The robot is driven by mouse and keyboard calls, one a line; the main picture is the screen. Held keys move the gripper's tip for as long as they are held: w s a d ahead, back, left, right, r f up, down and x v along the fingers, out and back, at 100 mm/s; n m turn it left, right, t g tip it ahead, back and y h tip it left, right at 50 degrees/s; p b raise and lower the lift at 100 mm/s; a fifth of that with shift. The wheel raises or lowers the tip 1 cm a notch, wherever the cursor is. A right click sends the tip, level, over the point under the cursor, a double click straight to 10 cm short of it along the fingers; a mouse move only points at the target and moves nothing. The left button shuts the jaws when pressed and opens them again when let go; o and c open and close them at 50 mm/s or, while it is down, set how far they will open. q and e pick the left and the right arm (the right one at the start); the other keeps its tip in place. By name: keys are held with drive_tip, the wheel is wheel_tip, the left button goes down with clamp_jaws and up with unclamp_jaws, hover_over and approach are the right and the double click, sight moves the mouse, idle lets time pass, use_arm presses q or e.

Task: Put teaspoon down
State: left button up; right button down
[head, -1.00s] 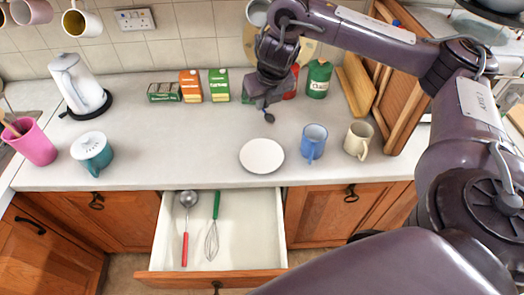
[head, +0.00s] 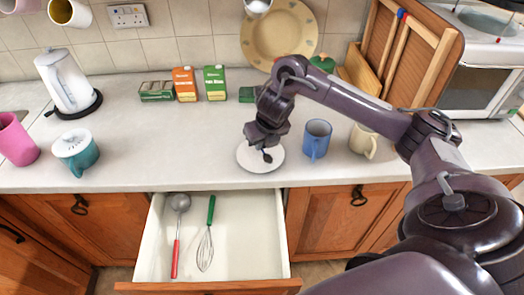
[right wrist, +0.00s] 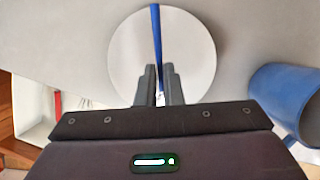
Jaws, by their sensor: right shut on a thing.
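My right gripper (head: 265,143) is over the round white plate (head: 246,160) on the worktop. I cannot tell whether the teaspoon touches the plate. The gripper hides part of the plate in the head view. My left gripper is not in view.
A blue mug (head: 317,139) stands close right of the plate, with a cream mug (head: 362,141) beyond it. Below the counter edge, an open drawer (head: 233,260) holds a ladle (head: 176,240) and whisk (head: 205,248).

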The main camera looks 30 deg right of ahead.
drive_tip(key=shift+f, duration=0.95)
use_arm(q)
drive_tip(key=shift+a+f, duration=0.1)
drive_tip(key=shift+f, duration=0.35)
use_arm(e)
drive_tip(key=shift+f+b, duration=0.25)
drive_tip(key=shift+b, duration=0.1)
drive_tip(key=c, duration=1.6)
unclamp_jaws()
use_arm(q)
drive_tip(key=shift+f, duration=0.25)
use_arm(e)
drive_tip(key=shift+o, duration=0.2)
